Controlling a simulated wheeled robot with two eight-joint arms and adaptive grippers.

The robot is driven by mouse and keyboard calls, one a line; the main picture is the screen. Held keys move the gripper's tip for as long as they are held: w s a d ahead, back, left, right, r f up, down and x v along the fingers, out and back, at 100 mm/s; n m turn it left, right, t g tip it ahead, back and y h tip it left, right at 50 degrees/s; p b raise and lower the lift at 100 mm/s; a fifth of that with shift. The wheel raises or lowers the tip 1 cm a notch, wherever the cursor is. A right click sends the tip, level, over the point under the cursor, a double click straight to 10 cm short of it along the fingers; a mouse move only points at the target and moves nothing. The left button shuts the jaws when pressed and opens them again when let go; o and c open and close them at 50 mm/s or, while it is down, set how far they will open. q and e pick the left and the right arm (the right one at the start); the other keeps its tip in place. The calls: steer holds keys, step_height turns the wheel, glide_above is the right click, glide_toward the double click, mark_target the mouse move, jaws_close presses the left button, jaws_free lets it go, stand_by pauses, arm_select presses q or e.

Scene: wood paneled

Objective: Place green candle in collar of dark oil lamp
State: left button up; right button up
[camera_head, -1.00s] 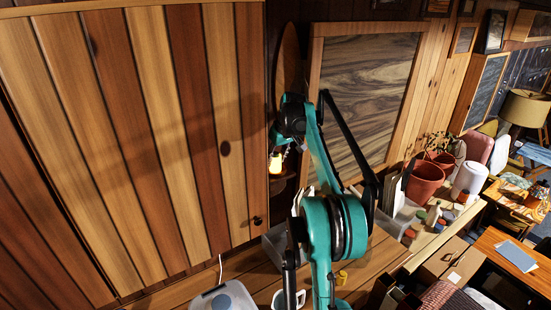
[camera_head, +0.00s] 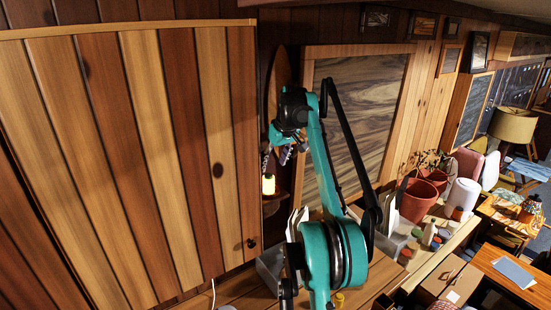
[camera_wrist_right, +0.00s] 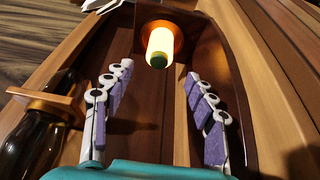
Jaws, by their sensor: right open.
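My right gripper (camera_head: 284,150) is in front of the narrow niche between the plank door and the framed panel. In the right wrist view the gripper (camera_wrist_right: 157,108) is open, with purple pads on both sides and nothing between them. Beyond the fingertips is a glowing cream-yellow cylinder (camera_wrist_right: 159,42) with a dark green end, against a copper-coloured round part. It shows as a small yellow glow (camera_head: 268,184) below the gripper in the head view. A dark glass lamp (camera_wrist_right: 30,142) with a copper collar (camera_wrist_right: 45,104) is left of the fingers. My left gripper is not in view.
The plank door (camera_head: 150,150) stands close on the left, and the wood-framed panel (camera_head: 362,115) is behind my right arm. Terracotta pots (camera_head: 420,200) and small jars crowd the counter to the right. Wooden niche walls surround the fingers in the wrist view.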

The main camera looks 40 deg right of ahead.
steer(key=shift+v, duration=1.45)
